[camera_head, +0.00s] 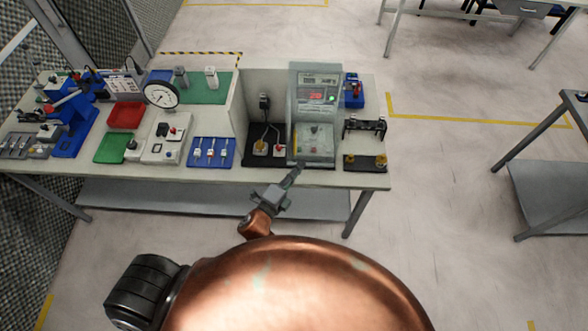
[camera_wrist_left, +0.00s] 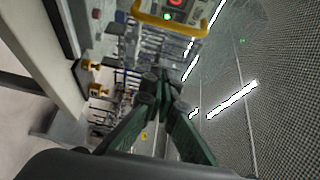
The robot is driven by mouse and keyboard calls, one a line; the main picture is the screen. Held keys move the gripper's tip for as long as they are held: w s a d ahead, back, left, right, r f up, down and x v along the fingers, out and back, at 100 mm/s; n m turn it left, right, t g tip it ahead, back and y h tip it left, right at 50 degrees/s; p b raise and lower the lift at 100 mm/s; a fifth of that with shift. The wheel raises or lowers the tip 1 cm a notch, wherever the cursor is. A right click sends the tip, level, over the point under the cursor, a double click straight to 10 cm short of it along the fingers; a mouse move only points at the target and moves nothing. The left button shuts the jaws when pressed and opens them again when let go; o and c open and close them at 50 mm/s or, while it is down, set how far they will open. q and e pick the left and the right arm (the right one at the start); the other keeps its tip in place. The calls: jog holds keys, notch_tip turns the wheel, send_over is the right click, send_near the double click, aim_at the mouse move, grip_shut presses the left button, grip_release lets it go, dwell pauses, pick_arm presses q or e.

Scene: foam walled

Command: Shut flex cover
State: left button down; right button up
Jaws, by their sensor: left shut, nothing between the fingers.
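The clear cover (camera_head: 303,72) stands up at the right half of the workbench, in front of a grey instrument with lit displays (camera_head: 318,97). Its exact angle is hard to tell. In the left wrist view, a yellow handle (camera_wrist_left: 172,27) runs across the top, near a red and a green light. My left gripper (camera_head: 298,168) is at the bench's front edge, just below the cover's lower part in the picture. Its dark green fingers (camera_wrist_left: 165,85) are together and empty; the handle is beyond their tips, apart from them. My right gripper is not in view.
Left of the cover, a black base (camera_head: 263,158) carries plugs and cables beside a pale partition (camera_head: 237,105). Right of it are a black stand (camera_head: 365,126) and a dark block with yellow knobs (camera_head: 366,163). Several trays and a dial gauge (camera_head: 160,94) fill the left. The floor in front is clear.

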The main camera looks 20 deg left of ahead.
pick_arm(q)
jog(key=w+a+p, duration=0.2)
jog(key=w, duration=0.3)
jog(key=shift+w+a, duration=0.25)
jog(key=s+a, duration=0.2)
jog(key=a, duration=0.7)
jog(key=s+a, duration=0.3)
jog(key=a, duration=0.6)
jog(key=shift+s+a, duration=0.2)
jog(key=shift+a, duration=0.2)
